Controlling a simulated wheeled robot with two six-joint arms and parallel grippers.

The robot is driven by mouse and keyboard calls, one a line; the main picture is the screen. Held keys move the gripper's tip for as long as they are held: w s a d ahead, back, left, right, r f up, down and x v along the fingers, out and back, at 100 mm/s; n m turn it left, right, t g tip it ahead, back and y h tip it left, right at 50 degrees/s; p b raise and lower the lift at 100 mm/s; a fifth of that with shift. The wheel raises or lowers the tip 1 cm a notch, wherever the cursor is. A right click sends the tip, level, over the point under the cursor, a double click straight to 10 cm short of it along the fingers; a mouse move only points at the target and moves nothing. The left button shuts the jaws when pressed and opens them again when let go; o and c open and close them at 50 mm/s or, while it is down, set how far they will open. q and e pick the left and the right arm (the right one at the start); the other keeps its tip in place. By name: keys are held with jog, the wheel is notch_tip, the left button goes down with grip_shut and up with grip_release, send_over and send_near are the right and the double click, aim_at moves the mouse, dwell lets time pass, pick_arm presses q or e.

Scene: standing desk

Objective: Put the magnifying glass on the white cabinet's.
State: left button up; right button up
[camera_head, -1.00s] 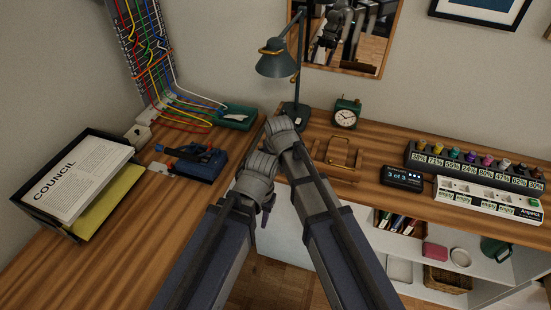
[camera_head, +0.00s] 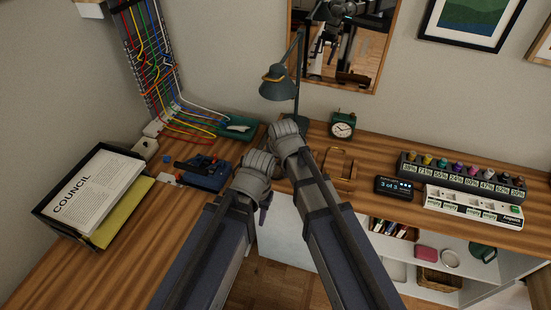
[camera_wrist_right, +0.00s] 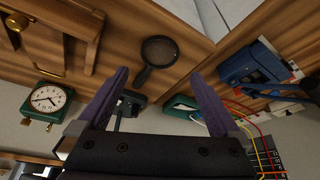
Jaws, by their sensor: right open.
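The magnifying glass (camera_wrist_right: 158,52), with a dark round rim and black handle, lies on the wooden desk in the right wrist view. My right gripper (camera_wrist_right: 160,76) is open and empty, its purple fingers apart on either side of the handle's line. I cannot tell its height above the desk. In the head view my arms hide the magnifying glass. My left gripper (camera_head: 263,214) shows only a purple tip below its wrist, near the desk's inner corner. The white cabinet (camera_head: 287,232) stands under the right desk section, with open shelves at its right.
A lamp (camera_head: 277,84), clock (camera_head: 342,126), brass-handled wooden object (camera_head: 337,166) and small display (camera_head: 394,186) stand around the right arm. A blue device (camera_head: 204,174) and paper tray (camera_head: 93,196) occupy the left desk. The left desk's front is clear.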

pick_arm(q)
jog(key=r, duration=0.1)
jog(key=r+p, duration=0.1)
jog(key=shift+s+a+r+p, duration=0.2)
jog(key=shift+a+r+p, duration=0.1)
jog(key=shift+r, duration=0.1)
pick_arm(e)
jog(key=v, duration=0.3)
